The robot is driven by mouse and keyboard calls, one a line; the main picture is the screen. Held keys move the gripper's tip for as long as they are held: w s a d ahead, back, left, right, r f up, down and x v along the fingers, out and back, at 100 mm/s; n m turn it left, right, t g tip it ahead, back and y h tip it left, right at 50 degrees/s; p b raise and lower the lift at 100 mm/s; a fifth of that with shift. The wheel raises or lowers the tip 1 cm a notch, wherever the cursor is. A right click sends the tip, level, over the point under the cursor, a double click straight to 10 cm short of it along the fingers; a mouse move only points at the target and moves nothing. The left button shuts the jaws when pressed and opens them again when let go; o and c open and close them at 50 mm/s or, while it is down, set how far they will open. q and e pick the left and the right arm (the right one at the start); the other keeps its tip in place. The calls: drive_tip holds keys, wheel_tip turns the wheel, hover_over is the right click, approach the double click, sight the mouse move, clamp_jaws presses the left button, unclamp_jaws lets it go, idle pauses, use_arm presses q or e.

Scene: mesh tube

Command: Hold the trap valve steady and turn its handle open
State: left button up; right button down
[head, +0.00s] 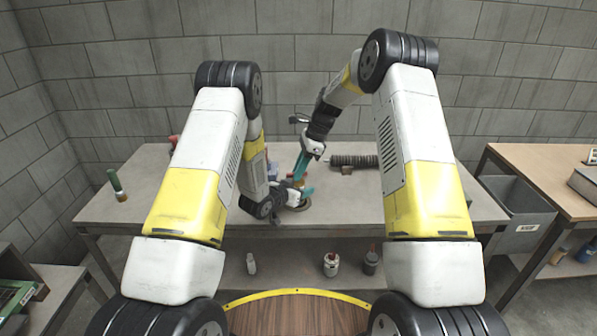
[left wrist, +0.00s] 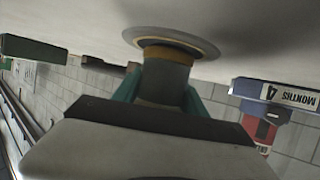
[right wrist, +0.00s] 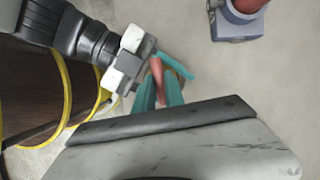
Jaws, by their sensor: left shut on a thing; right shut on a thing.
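The trap valve stands on the workbench between my two grippers. Its round flange (left wrist: 172,42) and dark grey body (left wrist: 163,82) with a brass-coloured ring show in the left wrist view. My left gripper (head: 299,194) is low over the bench, its teal fingers shut on the body from either side. The valve's red handle (right wrist: 178,67) shows in the right wrist view, lying slantwise. My right gripper (right wrist: 160,88) comes down from above, its teal fingers shut on the handle, close beside the left gripper. Fingers and arms hide most of the valve in the head view.
A green-topped bottle (head: 117,185) stands at left. A blue-based red thing (right wrist: 237,22) stands near the valve. A grey bin (head: 520,210) is at right. The bench front is mostly clear.

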drive_tip(key=n, duration=0.1)
drive_tip(key=n+g, duration=0.1)
drive_tip(key=n, duration=0.1)
drive_tip(key=shift+w+n+h, duration=0.2)
drive_tip(key=shift+n+h, duration=0.1)
drive_tip(key=n+g, duration=0.1)
drive_tip(key=n, duration=0.1)
drive_tip(key=n+h, duration=0.1)
drive_tip(key=n, duration=0.1)
drive_tip(key=shift+a+n+g, duration=0.1)
drive_tip(key=shift+n+g, duration=0.2)
drive_tip(key=shift+g, duration=0.1)
drive_tip(key=n, duration=0.2)
drive_tip(key=n+h, duration=0.1)
drive_tip(key=n, duration=0.1)
drive_tip(key=shift+w+a+g+h, duration=0.1)
drive_tip(key=shift+a+g+h, duration=0.05)
drive_tip(key=shift+g+h, duration=0.2)
drive_tip(key=shift+n+g+h, duration=0.25)
drive_tip(key=shift+n+h, duration=0.4)
drive_tip(key=shift+n, duration=1.35)
drive_tip(key=shift+a, duration=0.1)
drive_tip(key=c, duration=1.7)
unclamp_jaws()
wheel_tip(320, 180, up, 10)
drive_tip(key=shift+r, duration=0.1)
